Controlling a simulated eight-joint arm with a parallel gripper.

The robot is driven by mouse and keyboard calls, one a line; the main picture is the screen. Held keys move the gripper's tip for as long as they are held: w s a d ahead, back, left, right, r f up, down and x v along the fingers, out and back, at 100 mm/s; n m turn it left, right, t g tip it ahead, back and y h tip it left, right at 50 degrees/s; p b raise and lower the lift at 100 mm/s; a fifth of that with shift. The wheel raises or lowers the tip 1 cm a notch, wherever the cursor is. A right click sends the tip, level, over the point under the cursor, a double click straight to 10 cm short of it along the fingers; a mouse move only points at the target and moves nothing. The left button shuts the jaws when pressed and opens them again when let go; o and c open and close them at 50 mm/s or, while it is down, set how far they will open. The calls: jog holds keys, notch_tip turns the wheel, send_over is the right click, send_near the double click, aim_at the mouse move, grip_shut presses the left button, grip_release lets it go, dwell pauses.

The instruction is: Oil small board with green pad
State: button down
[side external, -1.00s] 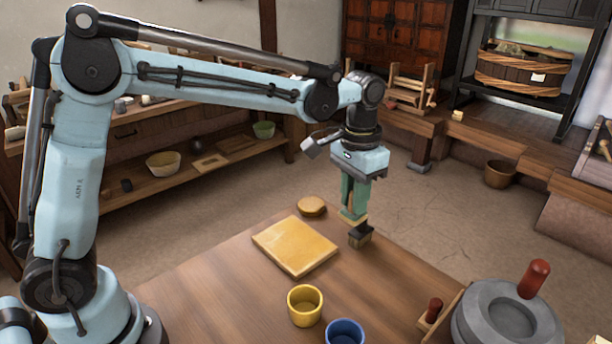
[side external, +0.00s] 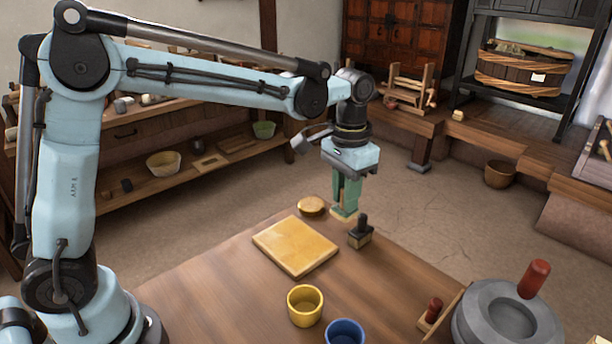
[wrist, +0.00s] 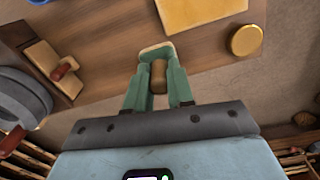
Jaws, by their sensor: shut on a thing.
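A flat, pale yellow rectangular board (side external: 295,246) lies on the wooden table; part of it shows in the wrist view (wrist: 200,12). A small round wooden piece (side external: 312,206) lies behind it, also in the wrist view (wrist: 246,41). My gripper (side external: 345,205) hangs to the right of the round piece and above the table's far edge. In the wrist view its green fingers are shut on a brown handle (wrist: 159,76). The green pad (wrist: 156,51), with a tan edge, is below that handle. The pad appears apart from the board.
A black-knobbed block (side external: 360,234) stands close to the right of my gripper. A yellow cup (side external: 304,305) and a blue cup (side external: 344,332) stand at the front. A grey stone quern (side external: 507,317) is at the right, beside a red-handled tool (side external: 433,310). The table between is clear.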

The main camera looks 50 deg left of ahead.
jog(key=s+a+f, duration=0.1)
jog(key=s+a, duration=0.3)
jog(key=a, duration=0.4)
jog(key=s+a+f, duration=0.1)
jog(key=s+a, duration=0.3)
jog(key=a, duration=0.3)
jog(key=shift+s+f, duration=0.1)
jog(key=shift+f, duration=2.7)
notch_tip(320, 180, down, 2)
jog(key=shift+f, duration=0.1)
jog(key=shift+d+r, duration=0.2)
jog(key=shift+d, duration=0.7)
jog(key=shift+d+f, duration=0.1)
jog(key=shift+d, duration=0.6)
jog(key=shift+a, duration=1.6)
jog(key=shift+a+r, duration=0.1)
jog(key=shift+r, duration=0.15)
notch_tip(320, 180, up, 8)
jog(key=shift+f, duration=0.15)
